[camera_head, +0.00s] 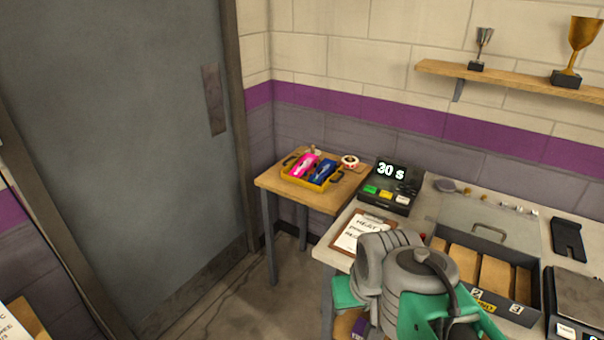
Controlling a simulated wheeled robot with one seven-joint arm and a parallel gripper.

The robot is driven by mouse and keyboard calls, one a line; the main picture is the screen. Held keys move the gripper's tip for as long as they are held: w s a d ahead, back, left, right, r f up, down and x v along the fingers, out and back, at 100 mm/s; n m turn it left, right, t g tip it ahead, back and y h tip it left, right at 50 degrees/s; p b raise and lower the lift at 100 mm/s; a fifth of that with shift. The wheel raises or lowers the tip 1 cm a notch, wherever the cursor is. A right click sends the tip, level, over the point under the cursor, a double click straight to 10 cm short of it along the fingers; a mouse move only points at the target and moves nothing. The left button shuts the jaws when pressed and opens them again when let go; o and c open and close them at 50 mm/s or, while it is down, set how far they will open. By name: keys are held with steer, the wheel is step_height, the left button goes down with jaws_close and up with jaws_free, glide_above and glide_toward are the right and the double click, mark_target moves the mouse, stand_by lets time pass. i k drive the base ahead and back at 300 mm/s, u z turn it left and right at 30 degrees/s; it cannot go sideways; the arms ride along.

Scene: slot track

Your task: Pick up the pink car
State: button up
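The pink car (305,166) sits in a yellow tray (297,180) on a small wooden side table (338,199) near the corner. A blue car (323,170) lies right beside it in the same tray. My arm rises at the bottom right, in front of the longer bench. My gripper's fingers cannot be made out, so I cannot tell whether it is open or shut. Nothing of my arm touches the pink car.
A roll of tape (349,161) lies behind the tray. A timer box (390,186) reading 30 s, a clipboard (362,232) and a metal box with compartments (490,240) stand on the bench. A grey door (110,130) fills the left. Floor shows before the side table.

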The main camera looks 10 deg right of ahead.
mark_target(307, 162)
steer(key=u, duration=0.65)
steer(key=i, duration=0.85)
steer(key=u, duration=0.7)
steer(key=i, duration=0.95)
steer(key=z, duration=0.4)
steer(key=i, duration=0.85)
steer(key=z, duration=1.2)
steer(key=i, duration=0.9)
steer(key=z, duration=0.1)
